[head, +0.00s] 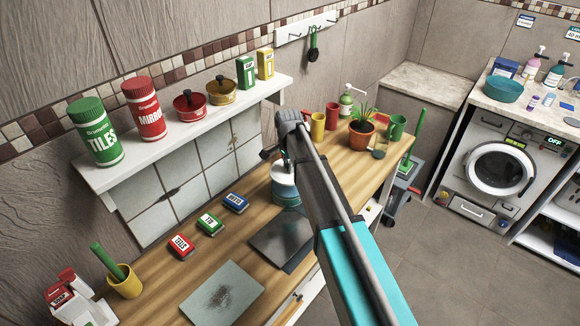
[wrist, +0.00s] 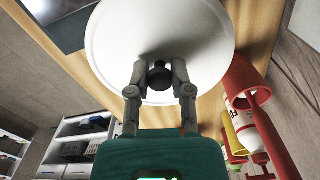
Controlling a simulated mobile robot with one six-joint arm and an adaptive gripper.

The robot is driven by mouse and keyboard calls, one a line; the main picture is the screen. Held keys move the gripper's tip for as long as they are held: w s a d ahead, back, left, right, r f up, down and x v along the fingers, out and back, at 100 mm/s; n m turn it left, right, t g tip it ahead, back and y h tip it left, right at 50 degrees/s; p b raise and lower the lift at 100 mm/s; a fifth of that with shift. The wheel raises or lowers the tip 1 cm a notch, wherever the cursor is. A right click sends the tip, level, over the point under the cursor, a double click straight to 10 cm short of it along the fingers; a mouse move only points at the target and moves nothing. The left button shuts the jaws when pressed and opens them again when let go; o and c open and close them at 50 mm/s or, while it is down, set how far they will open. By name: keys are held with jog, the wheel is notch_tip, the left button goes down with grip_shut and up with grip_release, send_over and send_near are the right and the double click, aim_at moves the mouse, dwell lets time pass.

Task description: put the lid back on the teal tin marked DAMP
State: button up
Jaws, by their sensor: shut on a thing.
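My gripper (wrist: 158,68) is shut on the dark knob (wrist: 158,77) of a round white lid (wrist: 190,30), which fills the top middle of the wrist view. In the head view a teal tin (head: 286,196) with a pale upper part stands on the wooden counter, partly hidden behind my arm. The held lid is at or just above the tin's top. I cannot tell whether they touch.
A red mug (head: 332,115), a yellow mug (head: 317,126) and a potted plant (head: 361,132) stand behind on the counter (head: 150,283). A dark slab (head: 281,238) lies in front of the tin. Labelled blocks (head: 209,223) lie to the left, below a loaded shelf (head: 190,133).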

jog(key=shift+f, duration=0.15)
jog(key=shift+f+b, duration=3.05)
jog(key=shift+b, duration=0.15)
jog(key=shift+f, duration=0.2)
dwell(0.5)
jog(key=o, duration=0.9)
jog(key=o, duration=0.5)
jog(key=shift+c, duration=0.2)
jog(key=shift+r, duration=0.15)
